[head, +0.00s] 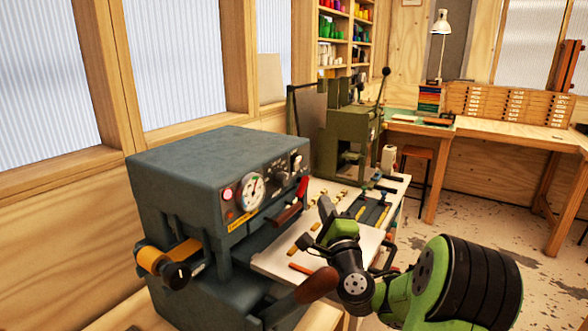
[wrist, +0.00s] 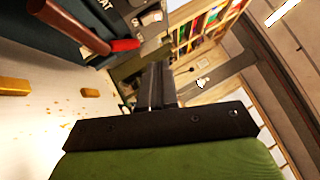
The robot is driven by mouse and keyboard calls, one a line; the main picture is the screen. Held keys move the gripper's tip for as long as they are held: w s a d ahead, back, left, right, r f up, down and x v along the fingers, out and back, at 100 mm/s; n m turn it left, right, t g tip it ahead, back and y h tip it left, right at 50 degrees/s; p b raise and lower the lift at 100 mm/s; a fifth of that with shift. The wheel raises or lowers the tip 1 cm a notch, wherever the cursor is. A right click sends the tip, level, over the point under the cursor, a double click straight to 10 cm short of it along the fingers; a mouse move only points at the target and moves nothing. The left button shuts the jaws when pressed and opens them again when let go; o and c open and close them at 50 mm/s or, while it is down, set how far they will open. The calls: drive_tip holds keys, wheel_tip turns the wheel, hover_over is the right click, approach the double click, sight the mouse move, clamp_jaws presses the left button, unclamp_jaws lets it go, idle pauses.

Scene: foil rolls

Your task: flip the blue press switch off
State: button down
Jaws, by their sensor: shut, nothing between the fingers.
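The blue-grey press (head: 190,165) stands at the left of the head view, its front panel carrying a dial, knobs and small lights. A red lever-like piece (head: 302,187), which looks like its switch, sticks out at the panel's right edge. It also shows in the wrist view (wrist: 125,44), beside a brown handle (wrist: 68,25). I cannot tell for sure whether it is set on or off. My gripper (head: 325,206) is to the right of the panel, apart from the red piece. In the wrist view its fingers (wrist: 156,75) are together, with nothing between them.
A brown handle (head: 287,215) juts from the press front below the panel, and another brown grip (head: 316,286) lies lower. A pale board (head: 275,263) with small gold pieces lies under my gripper. A green machine (head: 352,130) stands behind. Open floor (head: 480,200) lies to the right.

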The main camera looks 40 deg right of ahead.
drive_tip(key=p, duration=0.9)
approach(299, 160)
drive_tip(key=d+x, duration=0.1)
drive_tip(key=x, duration=0.4)
drive_tip(key=shift+w+a, duration=0.15)
drive_tip(key=shift+w, duration=0.25)
